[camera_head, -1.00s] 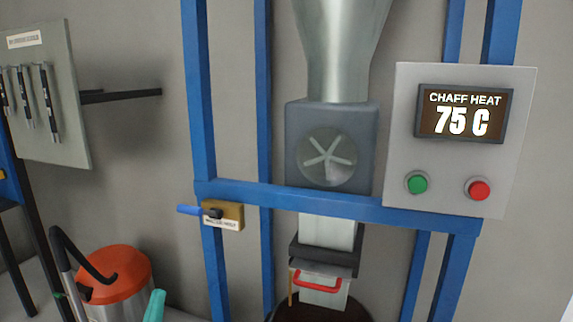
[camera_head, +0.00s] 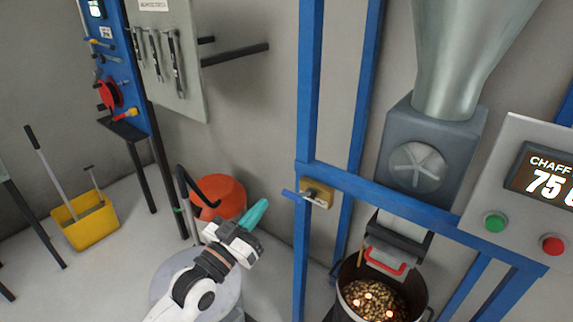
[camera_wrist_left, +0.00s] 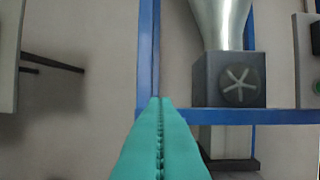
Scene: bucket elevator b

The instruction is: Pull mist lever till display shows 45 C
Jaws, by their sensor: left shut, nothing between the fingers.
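The display (camera_head: 545,183) at the right edge is partly cut off and shows "CHAFF" and "75". My left gripper (camera_head: 258,214) has teal fingers and is shut and empty, left of the lever and apart from it. In the left wrist view its fingers (camera_wrist_left: 160,135) are pressed together in front of the blue frame; I cannot make out the lever there. My right gripper is not in view.
Green (camera_head: 495,222) and red (camera_head: 552,245) buttons sit below the display. A pot of glowing beans (camera_head: 372,300) stands under the chute. An orange-topped vacuum (camera_head: 218,196) stands behind my left gripper. A yellow bin (camera_head: 85,222) is on the floor at left.

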